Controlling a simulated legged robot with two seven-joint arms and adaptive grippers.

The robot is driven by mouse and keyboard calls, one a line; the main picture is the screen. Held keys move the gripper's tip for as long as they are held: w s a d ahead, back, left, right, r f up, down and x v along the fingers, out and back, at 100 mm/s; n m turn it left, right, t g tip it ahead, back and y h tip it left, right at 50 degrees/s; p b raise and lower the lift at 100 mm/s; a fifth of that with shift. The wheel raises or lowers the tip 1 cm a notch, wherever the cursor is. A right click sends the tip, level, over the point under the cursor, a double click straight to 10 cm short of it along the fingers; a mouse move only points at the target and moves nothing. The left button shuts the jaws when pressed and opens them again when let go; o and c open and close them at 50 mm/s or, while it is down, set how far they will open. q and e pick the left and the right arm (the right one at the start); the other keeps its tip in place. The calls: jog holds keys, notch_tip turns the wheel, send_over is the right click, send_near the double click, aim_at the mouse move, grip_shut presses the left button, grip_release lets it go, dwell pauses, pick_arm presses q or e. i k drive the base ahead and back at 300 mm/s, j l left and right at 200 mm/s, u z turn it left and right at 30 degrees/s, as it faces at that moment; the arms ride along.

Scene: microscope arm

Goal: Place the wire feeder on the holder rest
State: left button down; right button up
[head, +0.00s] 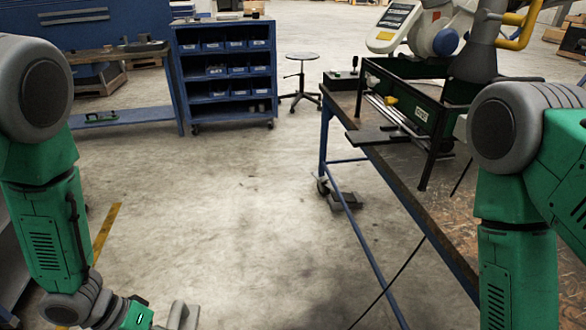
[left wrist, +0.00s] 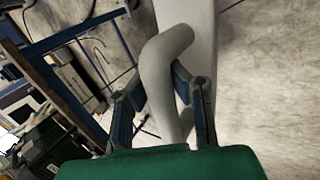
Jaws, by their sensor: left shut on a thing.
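My left gripper (left wrist: 155,80) shows in the left wrist view, with its two dark fingers closed around a smooth grey bent handle (left wrist: 164,58). The handle belongs to a long pale grey body (left wrist: 203,35), which looks like the wire feeder. In the head view, a grey piece (head: 183,316) shows at the bottom edge by my left wrist, and the gripper itself is below the picture. My right arm runs down out of the head view, so its gripper is hidden. I cannot tell which part is the holder rest; a black open frame (head: 420,108) stands on the workbench.
The workbench (head: 455,225) with blue legs fills the right side. A white machine with a blue knob (head: 445,42) stands at its back. A blue bin rack (head: 224,72), a stool (head: 302,57) and another bench (head: 118,52) stand further back. The middle floor is clear.

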aim_at(364, 137)
jog(key=i+j+z, duration=0.2)
jog(key=z, duration=0.25)
jog(key=i+j+z, duration=0.55)
jog(key=j+z, duration=0.3)
jog(key=i+j+z, duration=0.1)
jog(key=j+z, duration=0.2)
jog(key=j, duration=0.35)
jog(key=j+z, duration=0.35)
jog(key=j, duration=0.25)
